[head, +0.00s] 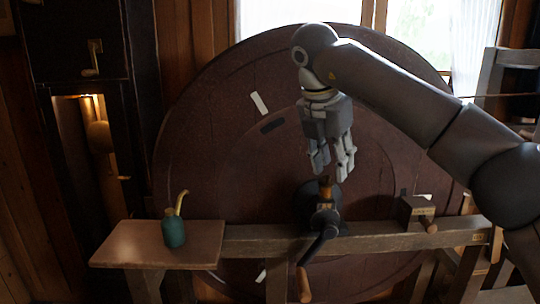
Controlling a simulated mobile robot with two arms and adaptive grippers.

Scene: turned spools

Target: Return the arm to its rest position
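My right arm comes in from the right, and my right gripper (333,160) points down in front of the large dark wheel. Its fingers are apart with nothing visible between them. It hangs above the dark spindle mount (322,215) on the wooden beam, which has a small orange-brown piece on top; a gap seems to lie between them. A crank with a wooden handle (304,285) hangs below that mount. My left gripper is not in the head view.
The large round wheel (215,140) stands behind the beam (265,240). A green bottle-like object (174,232) with a curved yellowish spout stands on the left board (125,243). A small block with a knob (413,212) sits right on the beam. A chair (490,75) stands at the right.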

